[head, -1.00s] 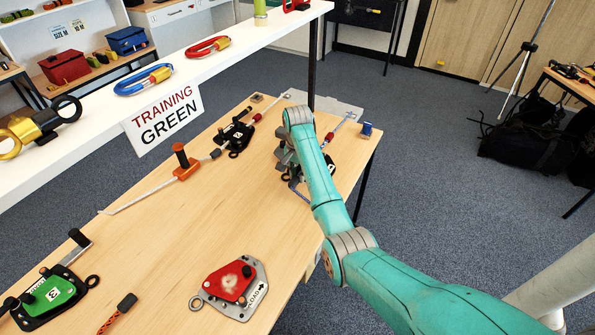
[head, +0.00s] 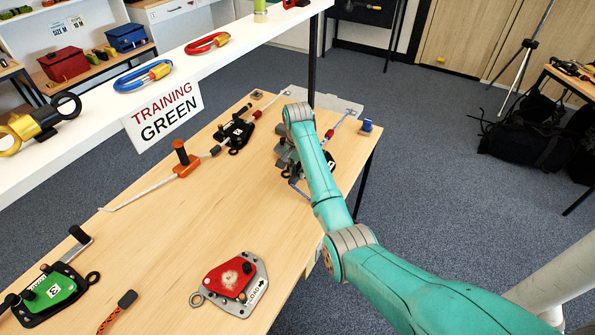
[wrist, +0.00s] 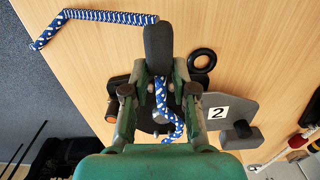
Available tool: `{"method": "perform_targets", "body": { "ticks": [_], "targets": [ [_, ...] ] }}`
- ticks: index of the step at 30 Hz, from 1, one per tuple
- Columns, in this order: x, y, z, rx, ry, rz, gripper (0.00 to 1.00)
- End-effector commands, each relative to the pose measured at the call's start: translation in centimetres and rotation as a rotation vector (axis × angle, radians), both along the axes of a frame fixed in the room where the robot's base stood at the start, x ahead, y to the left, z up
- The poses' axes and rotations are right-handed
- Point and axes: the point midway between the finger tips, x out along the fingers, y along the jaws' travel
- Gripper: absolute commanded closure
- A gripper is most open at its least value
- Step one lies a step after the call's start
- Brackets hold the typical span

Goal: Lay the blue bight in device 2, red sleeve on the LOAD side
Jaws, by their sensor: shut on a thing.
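Device 2 (wrist: 218,113) is a dark grey plate with a white "2" label in the wrist view, below a black ring (wrist: 202,60). My gripper (wrist: 160,74) is at the device, its two fingers on either side of a dark upright grip (wrist: 158,45), apparently shut on it. A blue-and-white rope (wrist: 95,16) runs in from the left, passes behind the grip, and shows again between the fingers, curving down beside the plate. In the head view my arm hides most of device 2. A red sleeve (head: 329,134) sits on the blue rope beyond my gripper.
Device 3 (head: 55,291), with a green plate, and a red-plated device marked LOAD (head: 231,280) lie nearer on the table. A black device (head: 236,135) and an orange-based handle (head: 183,163) lie left of my arm. A white shelf (head: 225,55) runs above the table. The table's middle is clear.

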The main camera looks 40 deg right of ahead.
Motion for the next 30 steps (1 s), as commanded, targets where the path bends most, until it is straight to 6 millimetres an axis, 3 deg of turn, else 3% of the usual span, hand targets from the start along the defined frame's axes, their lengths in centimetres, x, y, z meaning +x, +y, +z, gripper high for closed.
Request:
{"method": "perform_targets", "body": {
  "ticks": [30],
  "targets": [
    [0.0,0.0,-1.0,0.000,0.000,0.000,0.96]
  ]
}}
